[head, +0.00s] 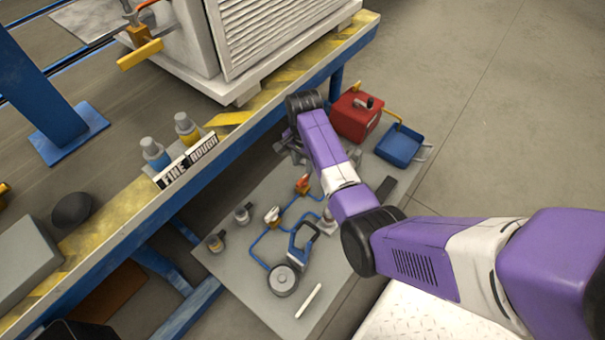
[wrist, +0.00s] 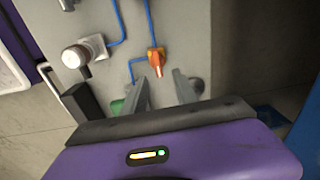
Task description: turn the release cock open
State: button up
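A cock with an orange-red handle and a yellow-orange body (head: 303,184) sits on a blue line on the grey panel below the bench. It also shows in the wrist view (wrist: 156,60), just beyond my fingertips, its handle pointing toward my gripper. My gripper (wrist: 160,88) is open, with its two grey fingers apart and nothing between them. In the head view my gripper (head: 291,148) is partly hidden by my own arm, above and beside the cock. I cannot tell from the labels which fitting is the release cock.
The grey panel (head: 240,262) also bears a white-topped fitting (head: 272,216), a blue-handled tool (head: 302,243) and a round disc (head: 283,280). A red box (head: 355,116) and a blue tray (head: 399,146) stand at its far right. The yellow-edged bench (head: 110,222) runs along the left.

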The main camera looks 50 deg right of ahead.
aim_at(303, 179)
jog(key=shift+r, duration=0.25)
jog(key=shift+a+f, duration=0.1)
jog(key=shift+f, duration=0.15)
notch_tip(303, 179, down, 7)
jog(key=b, duration=0.4)
grip_shut()
